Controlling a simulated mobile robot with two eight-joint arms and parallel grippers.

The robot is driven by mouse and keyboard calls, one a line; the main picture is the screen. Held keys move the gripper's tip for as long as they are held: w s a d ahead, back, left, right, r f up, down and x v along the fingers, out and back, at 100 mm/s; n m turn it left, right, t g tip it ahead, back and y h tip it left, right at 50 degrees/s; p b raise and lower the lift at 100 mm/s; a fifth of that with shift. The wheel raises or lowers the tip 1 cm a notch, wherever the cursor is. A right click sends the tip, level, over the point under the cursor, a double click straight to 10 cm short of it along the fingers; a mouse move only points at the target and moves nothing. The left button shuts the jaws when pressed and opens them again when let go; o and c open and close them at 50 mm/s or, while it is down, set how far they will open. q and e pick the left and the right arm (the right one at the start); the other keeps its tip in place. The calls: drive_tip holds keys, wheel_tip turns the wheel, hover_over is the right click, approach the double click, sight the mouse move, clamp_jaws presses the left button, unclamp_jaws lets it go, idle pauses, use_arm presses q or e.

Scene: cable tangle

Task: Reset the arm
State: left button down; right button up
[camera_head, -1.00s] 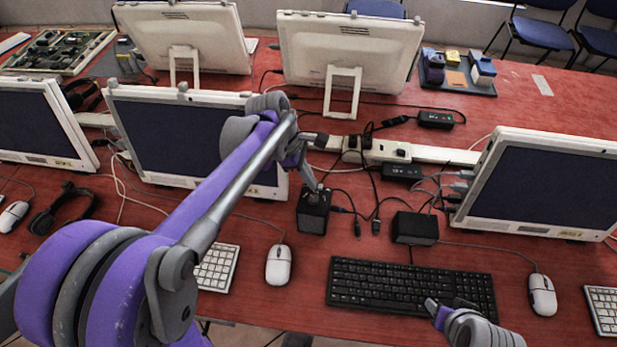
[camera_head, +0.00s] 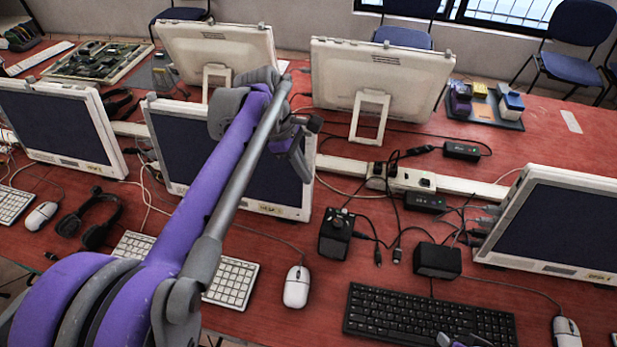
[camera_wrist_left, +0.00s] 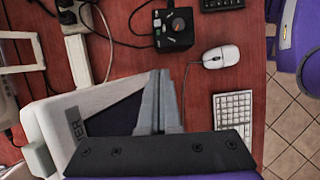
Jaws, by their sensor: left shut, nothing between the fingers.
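My left arm comes in from the left in the head view. Its gripper (camera_head: 298,158) is raised in front of a white-framed monitor (camera_head: 185,150), partly hiding its screen. The left wrist view shows the two grey fingers (camera_wrist_left: 160,80) together, with nothing between them. Below them in that view are the red table and the monitor's pale edge. A black box with a round knob (camera_head: 336,228) stands on the table to the right of the gripper; it also shows in the wrist view (camera_wrist_left: 174,28). Only a small part of my right gripper (camera_head: 462,341) shows at the bottom edge.
Cables and a white power strip (camera_head: 408,179) lie right of the left gripper. Monitors (camera_head: 555,222) stand around. Bare red table (camera_head: 560,150) shows at the back right.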

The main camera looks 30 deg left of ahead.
use_arm(q)
drive_tip(key=shift+d, duration=0.1)
idle(0.4)
drive_tip(key=s+d+f+m+t+y+p, duration=0.1)
drive_tip(key=s+d+f+m+t+y, duration=0.1)
drive_tip(key=s+m, duration=0.5)
drive_tip(key=s+d+f+m+t+y+p, duration=0.2)
drive_tip(key=s+d+f+m, duration=0.3)
drive_tip(key=m, duration=0.8)
drive_tip(key=s, duration=0.2)
drive_tip(key=shift+s+f, duration=0.2)
drive_tip(key=shift+s, duration=0.2)
drive_tip(key=shift+a, duration=0.1)
